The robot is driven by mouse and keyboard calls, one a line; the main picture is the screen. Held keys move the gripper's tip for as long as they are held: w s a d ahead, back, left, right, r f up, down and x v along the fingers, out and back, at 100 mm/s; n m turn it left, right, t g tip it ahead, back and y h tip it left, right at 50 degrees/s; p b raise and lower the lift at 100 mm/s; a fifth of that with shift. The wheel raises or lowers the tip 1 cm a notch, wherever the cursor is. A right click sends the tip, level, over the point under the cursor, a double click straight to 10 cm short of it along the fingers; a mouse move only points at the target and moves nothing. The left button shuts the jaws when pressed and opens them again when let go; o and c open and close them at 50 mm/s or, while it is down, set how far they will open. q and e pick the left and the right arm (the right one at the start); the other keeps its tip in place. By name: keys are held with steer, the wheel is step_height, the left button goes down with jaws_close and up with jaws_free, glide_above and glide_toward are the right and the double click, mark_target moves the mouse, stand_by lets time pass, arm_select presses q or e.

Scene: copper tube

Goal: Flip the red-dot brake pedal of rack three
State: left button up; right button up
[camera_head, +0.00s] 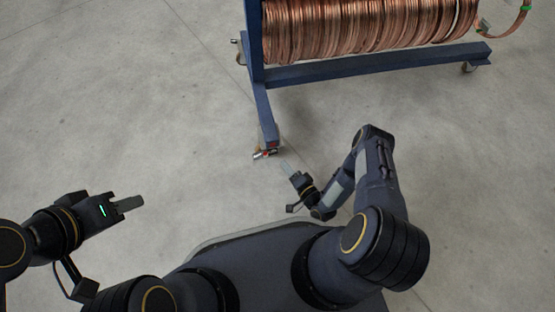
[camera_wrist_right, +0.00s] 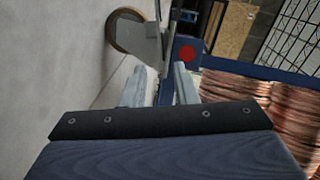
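The blue rack (camera_head: 268,118) holds copper coils, and its near leg ends in a caster with a small red and silver pedal (camera_head: 264,154). In the right wrist view a red dot (camera_wrist_right: 187,54) marks the blue leg end beside the caster wheel (camera_wrist_right: 126,32) and its grey metal bracket. My right gripper (camera_head: 285,166) is just to the right of and below the pedal in the head view. Its two fingers (camera_wrist_right: 160,85) stand apart with a gap, pointing toward the caster. The pedal itself is not clear between them. My left gripper (camera_head: 131,203) is far left over bare floor, its fingers close together.
Copper coils (camera_head: 365,30) fill the rack above its long lower beam (camera_head: 375,65). A wire mesh fence (camera_wrist_right: 295,35) stands behind in the wrist view. The grey floor (camera_head: 130,110) at left is clear.

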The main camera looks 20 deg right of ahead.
mark_target(265, 154)
steer(key=b+x, duration=0.2)
steer(key=x, duration=0.4)
steer(key=shift+w, duration=0.35)
steer(key=shift+a, duration=0.1)
jaws_close()
